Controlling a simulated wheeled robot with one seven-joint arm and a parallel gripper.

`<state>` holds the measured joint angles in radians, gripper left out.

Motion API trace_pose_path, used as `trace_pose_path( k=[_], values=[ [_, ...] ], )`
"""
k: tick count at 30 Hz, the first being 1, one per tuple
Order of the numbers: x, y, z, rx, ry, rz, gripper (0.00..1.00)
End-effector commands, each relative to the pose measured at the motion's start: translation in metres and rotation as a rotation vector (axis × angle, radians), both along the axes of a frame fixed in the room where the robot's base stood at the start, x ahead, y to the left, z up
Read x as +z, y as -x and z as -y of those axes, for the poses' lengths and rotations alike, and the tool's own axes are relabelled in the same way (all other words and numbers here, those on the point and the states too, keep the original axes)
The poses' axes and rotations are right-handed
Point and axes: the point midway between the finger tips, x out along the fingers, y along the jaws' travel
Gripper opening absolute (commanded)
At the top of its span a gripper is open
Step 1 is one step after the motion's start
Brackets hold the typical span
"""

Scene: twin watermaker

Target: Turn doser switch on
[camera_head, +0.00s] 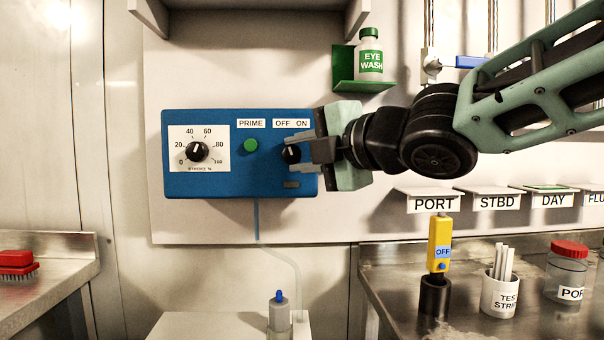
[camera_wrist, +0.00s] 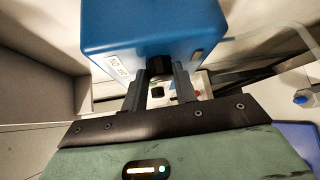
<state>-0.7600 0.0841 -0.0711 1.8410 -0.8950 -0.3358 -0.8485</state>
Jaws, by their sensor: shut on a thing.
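The blue doser box (camera_head: 218,185) is fixed to the wall. Its black switch knob (camera_head: 291,154) sits below the OFF and ON labels at the box's right side. The knob's white mark points roughly upward; I cannot tell exactly which label it meets. My gripper (camera_head: 289,154) reaches in from the right, with one finger above and one below the knob. In the wrist view the dark knob (camera_wrist: 160,67) is between the two fingers of my gripper (camera_wrist: 160,78), which is shut on it. The fingers partly cover the knob's sides.
A stroke dial (camera_head: 197,151) and green PRIME button (camera_head: 251,144) are left of the knob. An eye wash bottle (camera_head: 370,58) stands on a green bracket above my wrist. A yellow meter (camera_head: 439,240) and test strip cup (camera_head: 500,296) stand on the right counter.

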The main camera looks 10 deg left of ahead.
Motion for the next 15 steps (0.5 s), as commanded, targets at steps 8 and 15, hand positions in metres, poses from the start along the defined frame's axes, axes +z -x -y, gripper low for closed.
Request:
trace_pose_path(
  k=[8, 15],
  values=[
    [-0.0164, -0.0009, 0.0016, -0.003, -0.221, -0.055, 0.06],
    [-0.0201, -0.001, 0.0012, -0.002, -0.401, -0.103, 0.06]
  ],
)
